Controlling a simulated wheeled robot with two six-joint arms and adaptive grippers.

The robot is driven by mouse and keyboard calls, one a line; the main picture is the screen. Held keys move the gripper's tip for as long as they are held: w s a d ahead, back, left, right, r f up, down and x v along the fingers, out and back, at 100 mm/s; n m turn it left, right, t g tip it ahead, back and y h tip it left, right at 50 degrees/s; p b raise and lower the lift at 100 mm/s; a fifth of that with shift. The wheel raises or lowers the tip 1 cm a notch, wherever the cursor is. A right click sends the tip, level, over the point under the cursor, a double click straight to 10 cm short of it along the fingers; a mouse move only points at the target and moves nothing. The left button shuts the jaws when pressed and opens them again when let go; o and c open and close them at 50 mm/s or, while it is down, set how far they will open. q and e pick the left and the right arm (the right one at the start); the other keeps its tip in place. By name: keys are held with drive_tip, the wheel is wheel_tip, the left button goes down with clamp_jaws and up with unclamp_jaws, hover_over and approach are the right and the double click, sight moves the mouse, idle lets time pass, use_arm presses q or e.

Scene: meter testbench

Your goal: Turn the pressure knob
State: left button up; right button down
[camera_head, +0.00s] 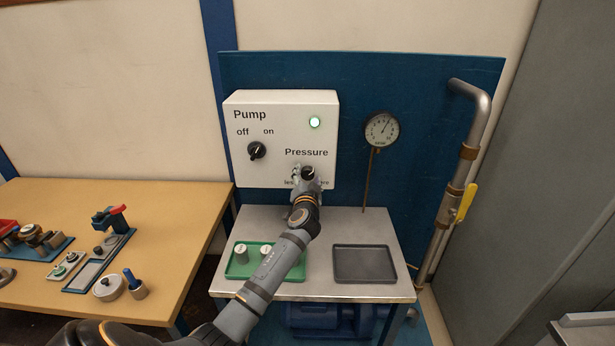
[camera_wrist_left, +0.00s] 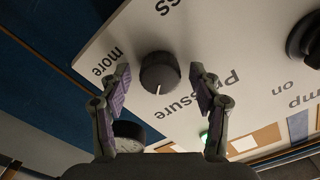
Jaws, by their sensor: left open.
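The pressure knob (camera_wrist_left: 160,72) is a round dark knob on the white pump panel (camera_head: 240,112). Its white mark points down in the wrist view, where the panel and its lettering appear rotated. My left gripper (camera_wrist_left: 160,76) is open in front of the panel, one finger on each side of the knob, with a visible gap on both sides. In the head view my left gripper (camera_head: 306,182) and wrist largely cover the knob area below the word "Pressure". My right gripper is not in view.
The pump switch (camera_head: 257,151) points toward "on" and a green lamp (camera_head: 315,122) is lit. A gauge (camera_head: 381,130) hangs right of the panel. Below are a green tray (camera_head: 236,272) with white-topped parts and an empty dark tray (camera_head: 364,264). A pipe with a yellow handle (camera_head: 466,202) stands right.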

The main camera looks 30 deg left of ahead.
use_arm(q)
drive_tip(key=shift+c, duration=0.2)
drive_tip(key=c, duration=1.1)
drive_tip(key=shift+m, duration=0.7)
drive_tip(key=o, duration=1.1)
drive_tip(key=shift+o, duration=0.2)
drive_tip(key=v, duration=1.2)
